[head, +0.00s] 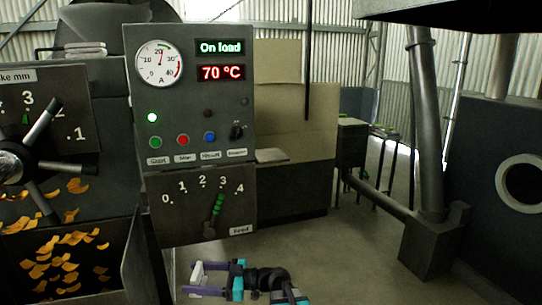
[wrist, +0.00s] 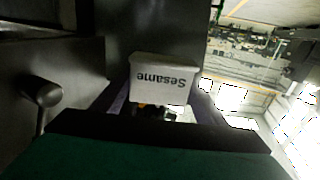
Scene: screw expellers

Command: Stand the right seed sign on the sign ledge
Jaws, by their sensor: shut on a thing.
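A pale sign (wrist: 160,68) reading "Sesame" is held between the two fingers of my gripper (head: 197,278). Its lettering is upside down in the wrist view. In the head view my gripper is low in the middle, in front of the machine and below its control panel, pointing left. The sign there is only a small pale shape at the fingertips, and its words cannot be read. I cannot make out the sign ledge or any other seed sign in either view.
The control panel (head: 187,100) shows "On load" and "70 °C". Below it is a feed lever (head: 216,212) near 3. A bin of orange flakes (head: 60,262) and a choke handwheel (head: 12,167) are at left. A duct (head: 424,130) stands at right. The middle floor is clear.

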